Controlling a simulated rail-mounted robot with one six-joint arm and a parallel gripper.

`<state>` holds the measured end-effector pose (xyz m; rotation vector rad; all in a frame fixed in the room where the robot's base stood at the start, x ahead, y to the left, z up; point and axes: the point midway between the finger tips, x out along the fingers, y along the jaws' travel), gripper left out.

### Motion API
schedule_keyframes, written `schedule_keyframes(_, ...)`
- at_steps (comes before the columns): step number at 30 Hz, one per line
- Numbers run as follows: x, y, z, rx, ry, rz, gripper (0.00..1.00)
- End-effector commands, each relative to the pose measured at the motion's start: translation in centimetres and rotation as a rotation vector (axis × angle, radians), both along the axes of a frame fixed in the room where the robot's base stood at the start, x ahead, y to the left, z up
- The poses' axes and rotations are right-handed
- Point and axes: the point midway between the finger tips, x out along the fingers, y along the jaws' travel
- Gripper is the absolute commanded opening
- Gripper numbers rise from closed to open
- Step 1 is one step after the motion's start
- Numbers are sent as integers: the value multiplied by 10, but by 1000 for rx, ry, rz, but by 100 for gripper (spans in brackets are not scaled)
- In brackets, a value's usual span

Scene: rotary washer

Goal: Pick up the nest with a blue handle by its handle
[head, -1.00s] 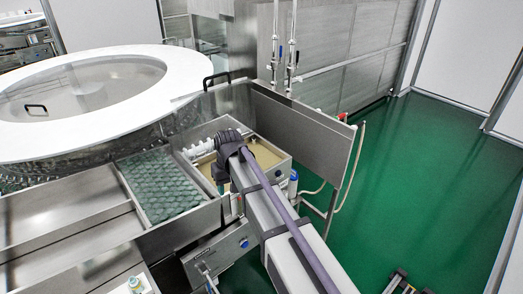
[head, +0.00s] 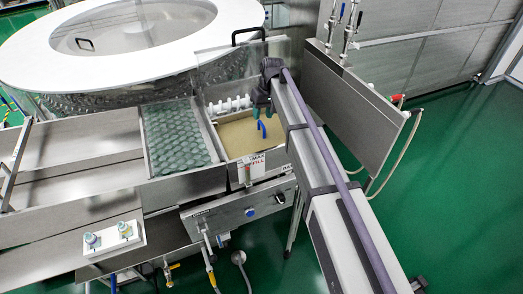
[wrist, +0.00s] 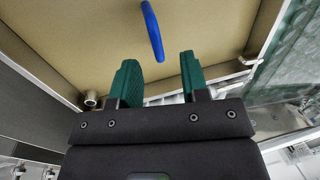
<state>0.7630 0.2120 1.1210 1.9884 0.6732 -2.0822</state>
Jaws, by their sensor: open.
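The blue handle (head: 262,130) stands up from a tan surface (head: 232,143) in the metal bin beside the rotary washer. I cannot tell the nest's outline from that tan surface. My gripper (head: 262,113) is above the bin, just behind the handle in the head view. In the wrist view, the blue handle (wrist: 153,30) rises from the tan surface (wrist: 80,40). My gripper (wrist: 158,60) is open there, with its two green fingers apart and empty. The handle's near end lines up with the gap between the fingertips; contact is not visible.
A compartment of green-tinted round glass pieces (head: 178,138) adjoins the bin on the left. A white roller-like part (head: 230,104) lies along the bin's back. The bin's metal walls and a clear panel (head: 222,65) stand close. A tall steel panel (head: 350,100) is at right.

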Motion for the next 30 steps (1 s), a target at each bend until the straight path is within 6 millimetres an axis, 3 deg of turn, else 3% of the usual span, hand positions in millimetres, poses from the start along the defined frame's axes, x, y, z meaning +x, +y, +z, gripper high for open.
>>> schedule_keyframes(2,-1,0,-3,0,0,0,42)
schedule_keyframes(10,-8,5,-51,0,0,1,42)
schedule_keyframes(17,-8,6,-48,0,0,0,42)
schedule_keyframes(30,-8,6,-48,0,0,0,1)
